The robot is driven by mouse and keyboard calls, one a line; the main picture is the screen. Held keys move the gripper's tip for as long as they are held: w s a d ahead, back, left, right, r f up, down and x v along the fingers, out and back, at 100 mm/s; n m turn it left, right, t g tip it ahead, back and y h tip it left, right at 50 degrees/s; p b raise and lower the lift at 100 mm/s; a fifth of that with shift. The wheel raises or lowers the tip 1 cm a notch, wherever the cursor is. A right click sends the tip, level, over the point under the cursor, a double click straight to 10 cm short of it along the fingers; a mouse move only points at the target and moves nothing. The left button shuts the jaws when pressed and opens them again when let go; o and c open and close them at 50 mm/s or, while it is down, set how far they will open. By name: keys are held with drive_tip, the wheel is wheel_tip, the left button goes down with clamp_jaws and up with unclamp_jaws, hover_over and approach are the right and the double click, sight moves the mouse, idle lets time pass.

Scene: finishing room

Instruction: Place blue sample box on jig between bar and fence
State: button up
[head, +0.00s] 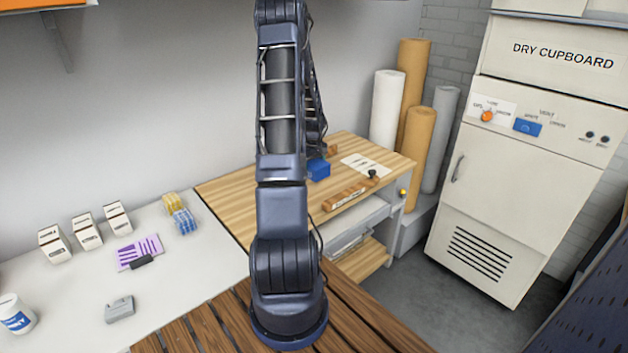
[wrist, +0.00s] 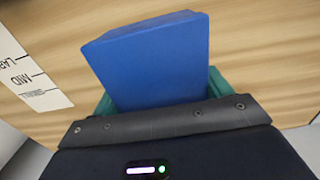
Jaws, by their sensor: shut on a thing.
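The blue sample box (wrist: 150,60) is between the teal fingers of my gripper (wrist: 160,92) in the wrist view, with wood grain behind it. My gripper is shut on it. In the head view the blue box (head: 319,169) shows over the wooden bench top, just right of my arm, which hides the gripper. I cannot tell whether the box touches the wood. A wooden bar with a pale label (head: 350,194) lies near the bench's front edge, with a dark knob (head: 372,174) by its far end. A small brown block (head: 332,149) is at the back; I cannot tell which piece is the fence.
A white card (head: 366,164) lies on the wooden bench (head: 225,190); a printed white strip (wrist: 32,72) shows in the wrist view. Tall rolls (head: 420,150) stand behind the bench, beside the dry cupboard (head: 520,180). Small cartons (head: 87,232) stand on the left white counter.

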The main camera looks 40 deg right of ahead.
sight(314, 186)
drive_tip(key=shift+f, duration=2.95)
drive_tip(key=shift+f, duration=0.15)
drive_tip(key=o, duration=1)
